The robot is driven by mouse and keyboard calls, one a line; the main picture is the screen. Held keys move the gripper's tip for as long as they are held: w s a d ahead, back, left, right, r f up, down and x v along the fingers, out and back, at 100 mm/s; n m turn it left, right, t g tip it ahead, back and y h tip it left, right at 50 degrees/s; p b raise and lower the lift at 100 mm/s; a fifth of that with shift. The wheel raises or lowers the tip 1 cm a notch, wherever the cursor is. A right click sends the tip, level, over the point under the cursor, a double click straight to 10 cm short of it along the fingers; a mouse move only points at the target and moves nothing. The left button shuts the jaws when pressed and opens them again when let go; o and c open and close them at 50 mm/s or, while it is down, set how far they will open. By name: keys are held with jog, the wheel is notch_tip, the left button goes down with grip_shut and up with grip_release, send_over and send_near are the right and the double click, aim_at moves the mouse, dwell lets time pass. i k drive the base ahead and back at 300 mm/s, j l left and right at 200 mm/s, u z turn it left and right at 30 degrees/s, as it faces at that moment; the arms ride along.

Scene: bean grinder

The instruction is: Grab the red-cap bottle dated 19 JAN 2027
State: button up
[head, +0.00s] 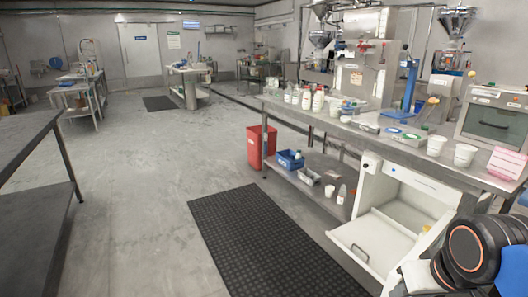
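A group of small white bottles stands upright at the left end of the long steel bench (392,131). At least two seem to have red caps: one red-capped bottle (307,99) and another red-capped bottle (318,100) beside it. Paler bottles (291,94) stand to their left. Labels and dates are too small to read, so I cannot tell which is dated 19 JAN 2027. Part of my arm shows at the lower right, well apart from the bottles. My gripper is not in view.
Grinding machines (365,60) stand behind the bottles. A black mat (262,243) lies on open floor; a dark table (30,165) stands left.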

aim_at(307, 95)
jog(key=i+j+u, duration=0.4)
jog(key=i, duration=0.35)
jog(key=i+u, duration=0.4)
jog(key=i, duration=0.35)
jog(key=i+z, duration=0.2)
jog(key=i, duration=0.2)
jog(key=i+j+z, duration=0.15)
jog(key=i, duration=0.3)
jog(key=i+j+z, duration=0.2)
jog(key=i, duration=0.2)
jog(key=i+j+z, duration=0.2)
jog(key=i, duration=0.2)
